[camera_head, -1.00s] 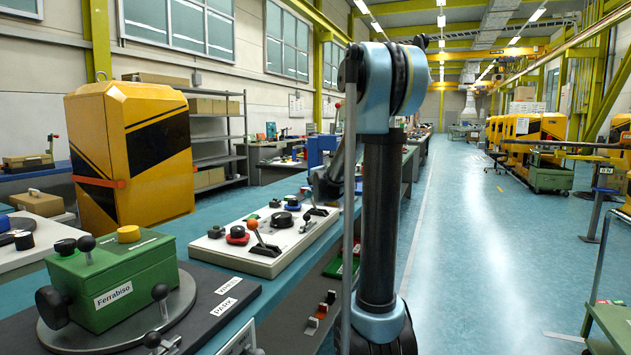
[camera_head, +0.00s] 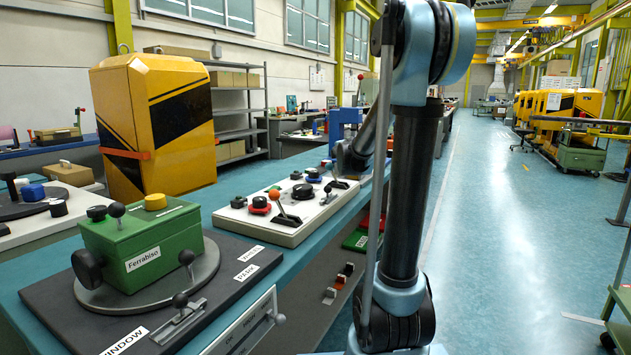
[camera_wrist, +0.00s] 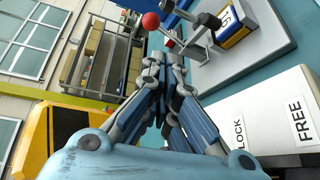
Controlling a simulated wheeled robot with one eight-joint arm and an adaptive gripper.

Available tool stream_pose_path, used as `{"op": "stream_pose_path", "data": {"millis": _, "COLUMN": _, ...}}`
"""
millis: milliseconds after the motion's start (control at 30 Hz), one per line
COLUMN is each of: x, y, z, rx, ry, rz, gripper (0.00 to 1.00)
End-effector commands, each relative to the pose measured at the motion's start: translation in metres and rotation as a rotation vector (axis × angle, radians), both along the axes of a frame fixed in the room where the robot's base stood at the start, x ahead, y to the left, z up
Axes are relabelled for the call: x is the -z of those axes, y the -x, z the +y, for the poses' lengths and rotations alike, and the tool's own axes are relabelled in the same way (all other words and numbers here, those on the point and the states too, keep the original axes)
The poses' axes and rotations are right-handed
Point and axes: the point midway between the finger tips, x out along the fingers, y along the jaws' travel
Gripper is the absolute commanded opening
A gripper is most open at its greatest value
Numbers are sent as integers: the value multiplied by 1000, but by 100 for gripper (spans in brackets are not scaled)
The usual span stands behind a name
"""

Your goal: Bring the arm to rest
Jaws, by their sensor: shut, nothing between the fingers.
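My arm (camera_head: 408,190) stands upright in the right half of the head view, with its upper joint at the top edge. A lower part of it reaches behind toward the bench, and my gripper cannot be made out clearly there. In the wrist view my gripper (camera_wrist: 166,62) shows with its fingers together and nothing between them. Just beyond the fingertips is a red ball knob (camera_wrist: 151,21) on a rod. I cannot tell whether they touch.
The bench holds a green Ferrabiso box (camera_head: 145,245) on a round plate and a white panel (camera_head: 290,238) with knobs and levers. A yellow cabinet (camera_head: 160,130) stands behind. The wrist view shows a white block labelled FREE (camera_wrist: 275,110). The blue floor (camera_head: 490,240) at right is open.

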Motion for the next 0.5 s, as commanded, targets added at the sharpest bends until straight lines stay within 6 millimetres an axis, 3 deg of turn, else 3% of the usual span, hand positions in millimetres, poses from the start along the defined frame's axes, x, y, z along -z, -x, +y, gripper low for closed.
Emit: {"op": "stream_pose_path", "data": {"millis": 500, "x": 78, "y": 171, "z": -38, "rx": 364, "ry": -574, "rz": 327, "gripper": 0}}
